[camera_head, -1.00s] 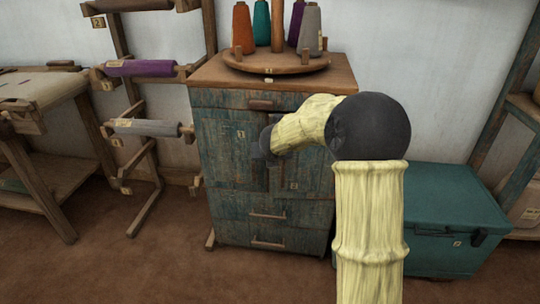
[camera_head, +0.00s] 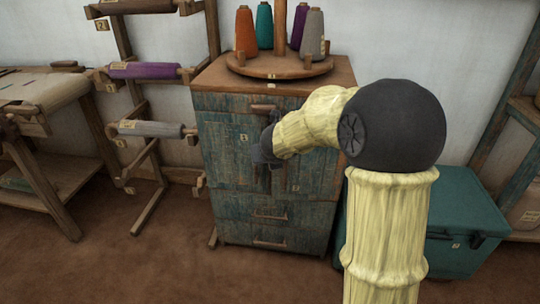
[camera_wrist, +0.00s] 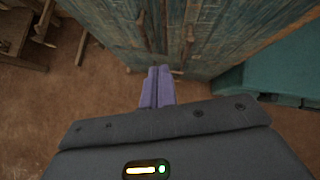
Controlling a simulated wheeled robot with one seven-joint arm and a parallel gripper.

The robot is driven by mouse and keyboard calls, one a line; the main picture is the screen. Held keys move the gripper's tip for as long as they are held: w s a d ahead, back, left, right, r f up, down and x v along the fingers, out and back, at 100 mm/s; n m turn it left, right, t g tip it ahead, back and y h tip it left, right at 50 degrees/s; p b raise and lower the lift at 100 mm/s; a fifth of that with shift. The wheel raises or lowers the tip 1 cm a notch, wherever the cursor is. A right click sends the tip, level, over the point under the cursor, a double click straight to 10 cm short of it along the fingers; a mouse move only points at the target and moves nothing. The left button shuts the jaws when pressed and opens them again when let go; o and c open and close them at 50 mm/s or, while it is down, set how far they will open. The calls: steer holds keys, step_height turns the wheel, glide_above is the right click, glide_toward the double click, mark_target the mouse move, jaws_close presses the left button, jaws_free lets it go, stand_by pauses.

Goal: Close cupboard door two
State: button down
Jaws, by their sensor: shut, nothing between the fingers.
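The cupboard (camera_head: 225,210) is a weathered blue-green wooden cabinet with a brown top. Door one (camera_head: 225,155), with a "1" label, is on its left. Door two (camera_head: 318,172), with a "2" label (camera_head: 295,188), is on its right and partly hidden by my arm. Both doors look nearly flush, but I cannot tell whether door two is fully closed. My gripper (camera_head: 262,156) is in front of the doors near their middle. In the wrist view, its purple fingers (camera_wrist: 157,72) are together and empty, pointing towards the cupboard front (camera_wrist: 215,25); contact is unclear.
A round stand (camera_head: 275,66) with several yarn cones is on the cupboard top. Drawers with bar handles (camera_head: 268,217) are below the doors. A teal chest (camera_head: 470,205) stands at the right, a wooden rack (camera_head: 150,160) at the left. Brown floor in front is open.

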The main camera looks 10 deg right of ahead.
steer(key=s+f+n+g, duration=0.3)
steer(key=s+n, duration=1)
steer(key=n, duration=0.5)
steer(key=s+d+f+n+g+y, duration=0.1)
steer(key=s+f+n+g, duration=0.2)
steer(key=s+n, duration=1.1)
step_height(320, 180, down, 3)
steer(key=n, duration=0.3)
steer(key=shift+n+g, duration=0.3)
steer(key=shift+n, duration=0.1)
steer(key=shift+r, duration=0.1)
